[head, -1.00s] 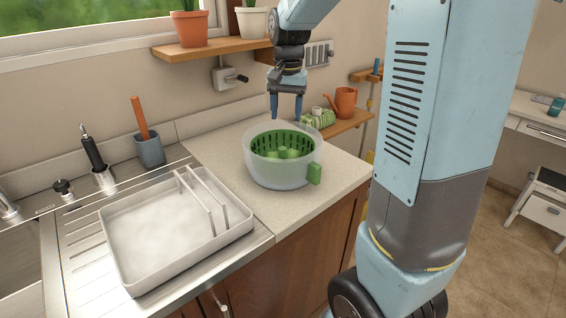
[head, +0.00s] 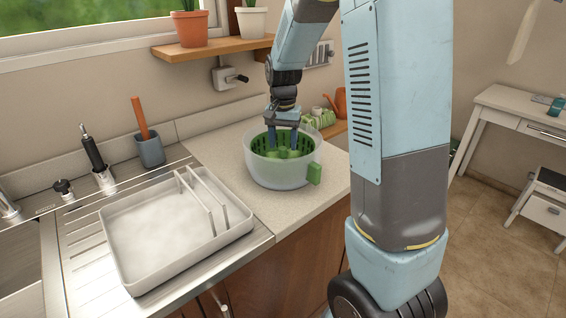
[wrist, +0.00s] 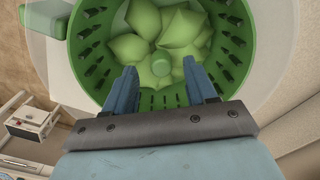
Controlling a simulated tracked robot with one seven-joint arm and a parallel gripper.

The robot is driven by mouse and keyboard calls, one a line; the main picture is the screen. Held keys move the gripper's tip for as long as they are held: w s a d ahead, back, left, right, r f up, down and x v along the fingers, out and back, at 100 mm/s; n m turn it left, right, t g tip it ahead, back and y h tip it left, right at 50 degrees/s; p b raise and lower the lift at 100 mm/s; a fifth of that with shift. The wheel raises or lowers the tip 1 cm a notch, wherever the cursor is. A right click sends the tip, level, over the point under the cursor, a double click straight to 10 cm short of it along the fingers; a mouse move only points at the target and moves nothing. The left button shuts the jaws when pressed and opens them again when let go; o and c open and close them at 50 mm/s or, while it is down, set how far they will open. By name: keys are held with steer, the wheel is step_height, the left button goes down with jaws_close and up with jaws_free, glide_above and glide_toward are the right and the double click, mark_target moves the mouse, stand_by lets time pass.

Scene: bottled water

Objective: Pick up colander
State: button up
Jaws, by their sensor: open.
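The green slotted colander (head: 268,146) sits inside a translucent white bowl (head: 270,174) with a green handle tab, on the counter. In the wrist view the colander (wrist: 238,62) has a leafy green piece with a central knob (wrist: 161,63) inside it. My gripper (head: 282,150) points down over the colander, its blue fingertips dipping within the rim. In the wrist view my gripper (wrist: 163,82) is open, with its two fingers apart, over the near part of the colander, and nothing between them but the green interior below. Whether the fingertips touch anything cannot be told.
A white drying tray (head: 165,235) with two bars stands left of the bowl. A cup with a brush (head: 149,148) is behind it. A wooden shelf with pots (head: 215,49) is above. An orange watering can (head: 341,100) stands behind right.

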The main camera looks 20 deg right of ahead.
mark_target(282, 148)
steer(key=shift+f, duration=2.6)
steer(key=shift+c, duration=0.3)
jaws_close()
steer(key=shift+w, duration=0.1)
